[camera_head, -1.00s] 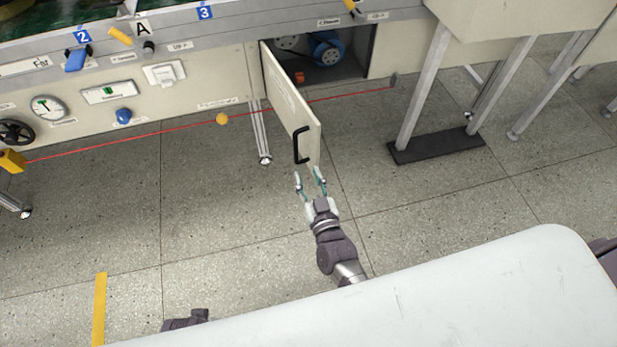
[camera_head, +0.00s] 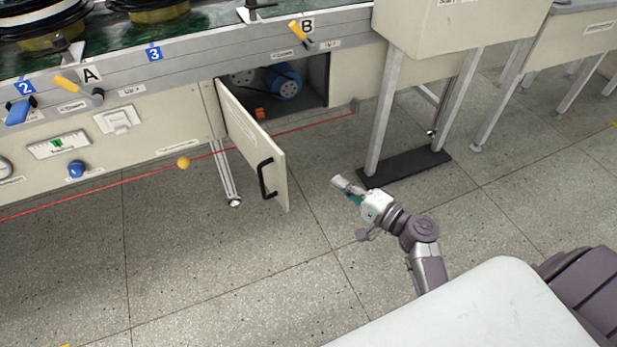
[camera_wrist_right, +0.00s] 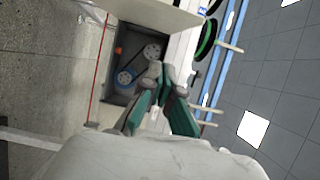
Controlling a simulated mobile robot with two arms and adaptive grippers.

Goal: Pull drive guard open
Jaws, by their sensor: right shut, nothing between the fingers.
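The drive guard (camera_head: 252,140) is a cream hinged panel with a black handle (camera_head: 266,178). It stands swung out from the machine front, hinged at its left side. The opening behind it shows a blue motor (camera_head: 283,82) and a small orange part (camera_head: 260,113); the right wrist view also shows pulleys with a belt (camera_wrist_right: 140,65). My right gripper (camera_head: 342,187) is shut and empty, to the right of the guard and apart from the handle. Its fingers also show in the right wrist view (camera_wrist_right: 160,98). My left gripper is not in view.
A red cord (camera_head: 130,180) with a yellow ball (camera_head: 183,162) runs along the machine front and past the guard. A table leg on a dark foot plate (camera_head: 405,168) stands to the right. The floor before the guard is clear.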

